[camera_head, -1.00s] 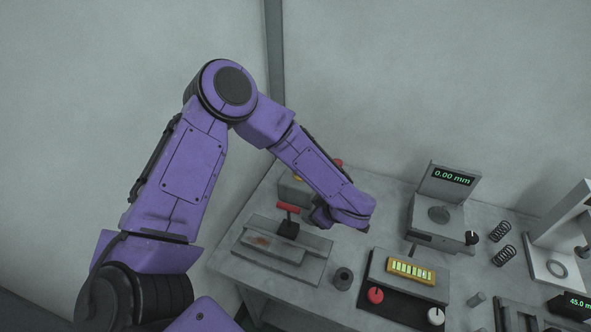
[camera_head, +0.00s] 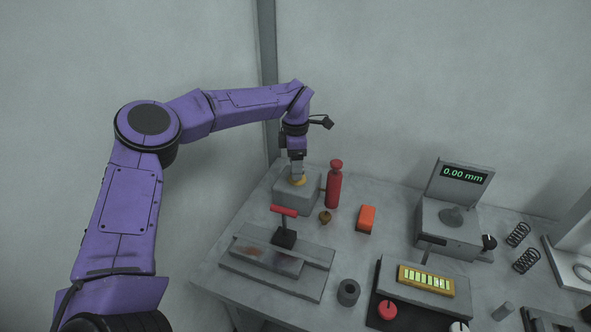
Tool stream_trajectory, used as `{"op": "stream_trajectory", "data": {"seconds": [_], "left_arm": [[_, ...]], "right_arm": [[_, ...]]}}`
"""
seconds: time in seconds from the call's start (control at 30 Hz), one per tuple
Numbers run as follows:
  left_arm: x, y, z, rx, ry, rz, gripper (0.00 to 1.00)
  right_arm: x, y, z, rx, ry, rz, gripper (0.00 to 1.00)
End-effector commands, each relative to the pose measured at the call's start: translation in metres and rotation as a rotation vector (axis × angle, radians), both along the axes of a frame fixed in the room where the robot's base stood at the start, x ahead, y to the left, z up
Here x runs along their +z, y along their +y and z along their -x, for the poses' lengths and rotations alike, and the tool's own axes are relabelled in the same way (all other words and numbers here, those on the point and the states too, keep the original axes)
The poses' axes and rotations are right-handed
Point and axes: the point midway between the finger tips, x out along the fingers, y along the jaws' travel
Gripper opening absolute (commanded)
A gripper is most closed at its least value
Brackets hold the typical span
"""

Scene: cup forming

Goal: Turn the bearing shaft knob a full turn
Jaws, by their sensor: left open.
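A yellow knob (camera_head: 299,182) sits on top of a grey block (camera_head: 292,202) at the far left corner of the table. I take it to be the bearing shaft knob. My left gripper (camera_head: 297,178) points straight down onto it, open, with its fingertips at or around the knob. The fingers hide part of the knob, and I cannot tell whether they touch it. My right gripper is not in view.
A red-handled fixture (camera_head: 285,237) is in front. A gauge (camera_head: 450,220) reads 0.00 mm.

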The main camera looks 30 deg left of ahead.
Motion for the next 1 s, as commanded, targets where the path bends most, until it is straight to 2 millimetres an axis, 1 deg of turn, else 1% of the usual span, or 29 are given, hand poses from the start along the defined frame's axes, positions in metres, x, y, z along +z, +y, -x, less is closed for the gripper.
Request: {"op": "stream_trajectory", "data": {"seconds": [0.03,0.1,0.2,0.43,0.47,0.5,0.57,0.6,0.8,1.0], "left_arm": [[-0.007,0.000,0.000,-0.001,0.003,0.000,0.67],[-0.016,0.000,0.000,-0.001,0.001,0.000,0.67],[-0.022,0.000,0.000,-0.001,0.000,-0.001,0.67],[-0.024,0.000,0.000,-0.001,0.000,-0.001,0.67],[-0.024,0.000,0.000,-0.001,0.000,-0.001,0.60],[-0.024,0.000,0.000,-0.001,0.000,-0.001,0.47],[-0.023,0.000,0.000,-0.001,0.000,-0.001,0.28],[-0.024,0.000,0.000,-0.001,-0.001,-0.002,0.15],[-0.023,0.001,0.000,0.001,0.000,-0.001,0.12],[-0.024,0.001,0.001,0.004,0.000,-0.002,0.12]], "right_arm": [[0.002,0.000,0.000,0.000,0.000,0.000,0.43],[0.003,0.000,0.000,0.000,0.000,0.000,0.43],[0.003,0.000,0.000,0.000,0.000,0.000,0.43],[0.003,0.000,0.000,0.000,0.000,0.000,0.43],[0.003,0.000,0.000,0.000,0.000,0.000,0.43],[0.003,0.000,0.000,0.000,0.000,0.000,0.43],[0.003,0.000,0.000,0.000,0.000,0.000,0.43],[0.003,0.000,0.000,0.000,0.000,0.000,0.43],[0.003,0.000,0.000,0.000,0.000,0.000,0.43],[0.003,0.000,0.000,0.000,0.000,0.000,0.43]]}}
